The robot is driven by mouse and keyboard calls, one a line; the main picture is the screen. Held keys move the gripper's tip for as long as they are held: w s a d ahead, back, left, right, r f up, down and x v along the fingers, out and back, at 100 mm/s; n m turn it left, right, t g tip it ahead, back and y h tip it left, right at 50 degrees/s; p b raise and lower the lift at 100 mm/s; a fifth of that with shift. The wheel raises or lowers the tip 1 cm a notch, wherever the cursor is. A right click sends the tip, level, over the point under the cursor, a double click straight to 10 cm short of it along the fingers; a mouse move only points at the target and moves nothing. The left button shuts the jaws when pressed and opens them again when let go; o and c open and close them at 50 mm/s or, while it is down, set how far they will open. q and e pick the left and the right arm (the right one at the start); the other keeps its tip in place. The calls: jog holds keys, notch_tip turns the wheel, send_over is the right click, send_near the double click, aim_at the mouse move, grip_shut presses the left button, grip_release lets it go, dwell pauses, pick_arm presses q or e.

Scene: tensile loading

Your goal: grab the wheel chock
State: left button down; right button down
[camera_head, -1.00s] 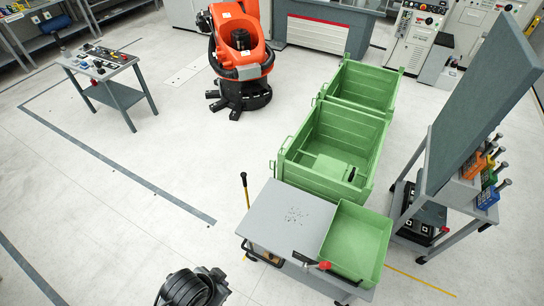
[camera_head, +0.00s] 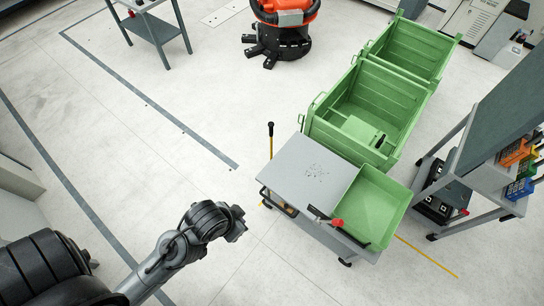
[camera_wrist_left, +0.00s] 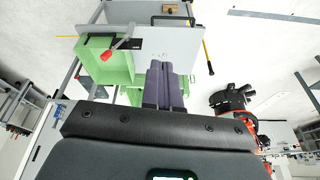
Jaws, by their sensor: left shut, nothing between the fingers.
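A thin upright handle with a black grip and a yellow shaft (camera_head: 271,140) stands at the left side of the grey-topped cart; it may belong to the wheel chock, but its foot is mostly hidden. It also shows in the left wrist view, right of the fingers, as a yellow rod with a black end (camera_wrist_left: 208,55). My left gripper (camera_wrist_left: 161,66) is shut and empty, its dark fingers together and apart from the rod. In the head view my left arm's wrist is left of and nearer than the cart, with the fingers not clearly visible. My right gripper is out of view.
The cart (camera_head: 310,172) carries a green tray (camera_head: 375,210) and a red-knobbed lever (camera_head: 337,222). Green bins (camera_head: 365,105) stand behind it. A tool rack (camera_head: 470,180) is at the right. The floor left of the cart is clear.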

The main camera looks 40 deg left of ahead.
pick_arm(q)
jog(key=c, duration=1.8)
grip_release()
jog(key=shift+c, duration=0.2)
jog(key=o, duration=1)
jog(key=shift+c, duration=0.2)
